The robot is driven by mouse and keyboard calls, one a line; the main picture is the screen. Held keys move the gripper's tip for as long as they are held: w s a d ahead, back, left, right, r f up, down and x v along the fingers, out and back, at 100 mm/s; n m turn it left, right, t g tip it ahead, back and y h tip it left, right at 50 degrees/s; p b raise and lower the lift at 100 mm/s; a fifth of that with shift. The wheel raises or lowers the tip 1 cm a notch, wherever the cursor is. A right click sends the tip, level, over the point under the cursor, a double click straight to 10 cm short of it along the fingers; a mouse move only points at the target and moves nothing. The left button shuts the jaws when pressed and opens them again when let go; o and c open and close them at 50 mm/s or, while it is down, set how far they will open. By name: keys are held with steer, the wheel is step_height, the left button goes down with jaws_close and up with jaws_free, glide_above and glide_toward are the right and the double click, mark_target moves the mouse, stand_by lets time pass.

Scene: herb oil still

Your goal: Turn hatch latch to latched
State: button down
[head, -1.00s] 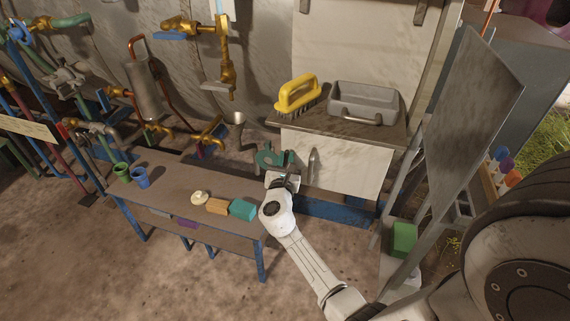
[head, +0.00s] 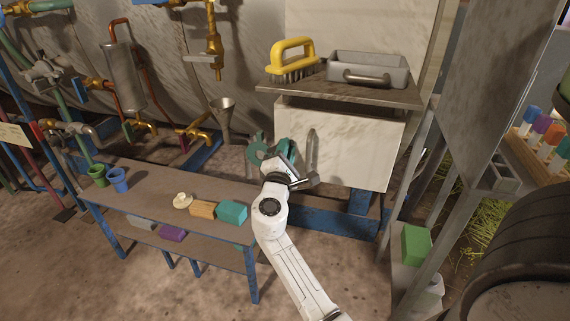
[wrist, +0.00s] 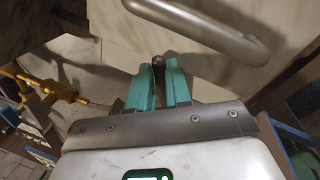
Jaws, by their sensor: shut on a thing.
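The hatch is a pale, marbled panel (head: 350,150) under the shelf, with a curved metal handle (head: 311,150) near its left side. In the wrist view the handle (wrist: 205,30) crosses above my fingers, apart from them. The hatch latch (wrist: 158,61) shows as a small dark rounded knob between my teal fingertips; the rest of it is hidden. My gripper (wrist: 158,72) is closed around this knob. In the head view my gripper (head: 268,148) is at the panel's left edge, left of the handle, and hides the latch.
A shelf (head: 400,94) above the hatch holds a yellow brush (head: 292,58) and a grey tray (head: 370,70). A low bench (head: 150,185) with cups and blocks stands left of my arm. A funnel (head: 223,115) is behind my gripper. A tall metal panel (head: 480,90) stands at right.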

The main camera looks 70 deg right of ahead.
steer(key=m+b, duration=0.2)
steer(key=f+m+g+b, duration=0.1)
steer(key=m+b, duration=0.2)
steer(key=m+g+b, duration=0.1)
steer(key=m+b, duration=0.1)
steer(key=b, duration=0.1)
steer(key=shift+s+f+h, duration=0.1)
steer(key=shift+f+h, duration=0.2)
steer(key=shift+f, duration=0.05)
steer(key=shift+m, duration=0.5)
steer(key=c, duration=1.1)
jaws_free()
steer(key=shift+o, duration=0.2)
steer(key=p+v, duration=0.2)
steer(key=v, duration=0.8)
steer(key=shift+a, duration=0.35)
